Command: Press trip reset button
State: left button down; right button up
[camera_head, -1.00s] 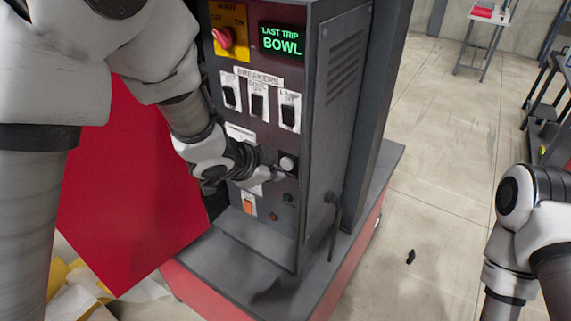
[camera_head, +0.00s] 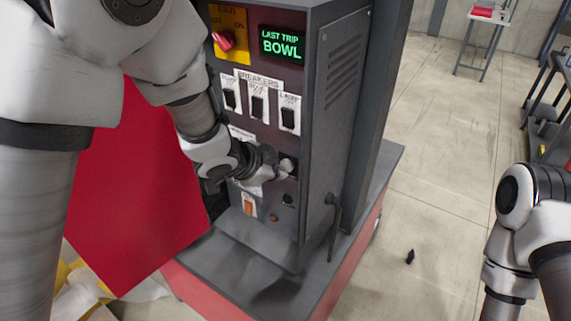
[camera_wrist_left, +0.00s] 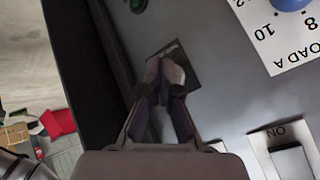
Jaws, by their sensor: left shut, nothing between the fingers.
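The control cabinet (camera_head: 344,120) stands in front of me in the head view. A pale round button (camera_head: 288,164) sits on its front, below the right-hand breaker; I cannot read its label. My left gripper (camera_head: 281,173) is shut and empty, with its tips right at the lower left of this button; I cannot tell if they touch it. In the left wrist view the shut gripper (camera_wrist_left: 165,72) covers part of a dark plate (camera_wrist_left: 184,56) on the grey panel. The lit display (camera_head: 282,43) reads LAST TRIP BOWL. My right gripper is out of view.
Several breakers (camera_head: 258,104) and a red main switch (camera_head: 223,40) sit above. A green button (camera_head: 288,200) and an orange switch (camera_head: 248,204) are below. A blue knob (camera_wrist_left: 291,4) is near the gripper. A red panel (camera_head: 125,195) stands left; the right floor is mostly clear.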

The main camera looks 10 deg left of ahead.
pick_arm(q)
jog(key=shift+w+d+p, duration=0.15)
jog(key=shift+w+p, duration=0.2)
dwell(0.7)
dwell(0.4)
jog(key=shift+s+a+b, duration=0.25)
jog(key=shift+s+b, duration=0.05)
jog(key=shift+s, duration=0.5)
jog(key=shift+f, duration=0.1)
jog(key=s, duration=0.1)
jog(key=s+a+b, duration=0.1)
jog(key=s, duration=0.2)
jog(key=shift+s+a+b, duration=0.35)
jog(key=shift+a+b, duration=0.05)
